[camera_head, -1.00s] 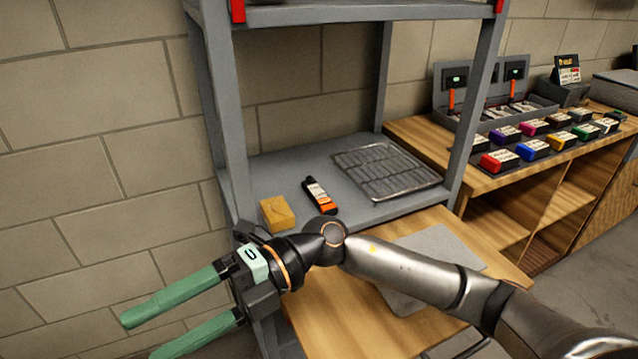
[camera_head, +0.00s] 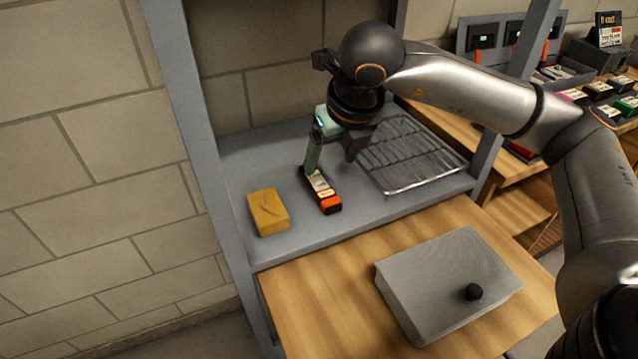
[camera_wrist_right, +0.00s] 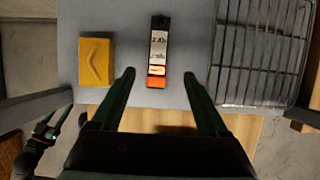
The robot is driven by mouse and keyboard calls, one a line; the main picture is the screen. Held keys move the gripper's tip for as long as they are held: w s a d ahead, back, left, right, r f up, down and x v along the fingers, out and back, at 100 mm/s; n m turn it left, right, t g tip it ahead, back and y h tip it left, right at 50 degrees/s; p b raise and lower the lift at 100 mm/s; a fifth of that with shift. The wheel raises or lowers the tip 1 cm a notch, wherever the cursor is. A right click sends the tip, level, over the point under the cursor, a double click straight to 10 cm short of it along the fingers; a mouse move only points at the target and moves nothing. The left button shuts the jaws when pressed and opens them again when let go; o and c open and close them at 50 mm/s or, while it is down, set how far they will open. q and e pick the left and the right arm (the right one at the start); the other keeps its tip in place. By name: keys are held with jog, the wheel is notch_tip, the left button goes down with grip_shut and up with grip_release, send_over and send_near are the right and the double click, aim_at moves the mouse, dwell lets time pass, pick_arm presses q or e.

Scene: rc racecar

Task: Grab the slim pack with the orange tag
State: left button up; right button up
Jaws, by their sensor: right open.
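The slim pack (camera_head: 322,190) is black with a white label and an orange end. It lies flat on the grey shelf (camera_head: 265,165). My right gripper (camera_head: 332,168) points down over the shelf near the pack's far end, and one green finger overlaps the pack in the head view. In the right wrist view, the pack (camera_wrist_right: 158,52) lies ahead, between the lines of the two spread fingers of the right gripper (camera_wrist_right: 159,75), with nothing held. Whether a finger touches the pack cannot be told. My left gripper is not clearly in the head view.
A yellow-brown box (camera_head: 268,212) lies left of the pack. A wire rack (camera_head: 412,160) lies close on the right. Shelf posts (camera_head: 190,120) stand at the sides. A grey box with a black knob (camera_head: 450,280) sits on the wooden table in front.

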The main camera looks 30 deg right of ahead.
aim_at(320, 183)
jog(key=x, duration=0.9)
jog(key=shift+w+a+r, duration=0.1)
jog(key=shift+a, duration=0.1)
jog(key=shift+c, duration=0.4)
jog(key=shift+r, duration=0.1)
grip_shut()
